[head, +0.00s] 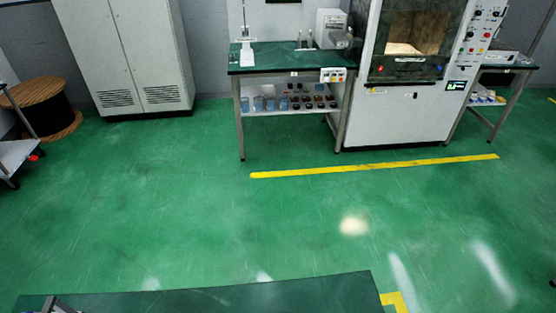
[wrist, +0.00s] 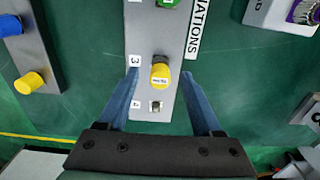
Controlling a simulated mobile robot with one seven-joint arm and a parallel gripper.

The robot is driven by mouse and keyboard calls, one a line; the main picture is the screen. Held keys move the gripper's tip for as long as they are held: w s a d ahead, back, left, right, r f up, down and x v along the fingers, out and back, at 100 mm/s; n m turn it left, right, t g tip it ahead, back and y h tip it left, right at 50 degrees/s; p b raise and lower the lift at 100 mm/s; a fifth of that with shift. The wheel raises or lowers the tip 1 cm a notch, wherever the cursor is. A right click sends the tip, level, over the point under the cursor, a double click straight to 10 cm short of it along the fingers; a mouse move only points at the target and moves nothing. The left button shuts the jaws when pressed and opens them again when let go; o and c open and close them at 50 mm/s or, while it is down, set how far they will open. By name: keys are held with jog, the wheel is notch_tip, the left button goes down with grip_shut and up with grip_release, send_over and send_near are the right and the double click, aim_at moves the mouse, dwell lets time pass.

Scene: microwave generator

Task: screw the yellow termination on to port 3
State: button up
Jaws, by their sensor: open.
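In the wrist view a yellow termination (wrist: 160,76) with a small white label stands on a grey strip (wrist: 147,35), beside the printed 3. Below it, by the printed 4, is a bare metal connector (wrist: 157,106). A side label on the strip ends in "ATIONS". My gripper (wrist: 160,73) is open, its two blue fingers on either side of the strip with the yellow termination between them, with gaps on both sides. I cannot tell the height of the fingertips over the strip. A second yellow cap (wrist: 30,82) sits on a grey block at the left.
A blue cap (wrist: 10,25) sits on the left block, and a green piece (wrist: 169,2) is on the strip's top end. In the head view, a green table (head: 200,300) is at the bottom; open floor lies beyond.

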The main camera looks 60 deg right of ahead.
notch_tip(320, 180, up, 11)
dwell(0.3)
jog(key=shift+f, duration=0.1)
dwell(0.4)
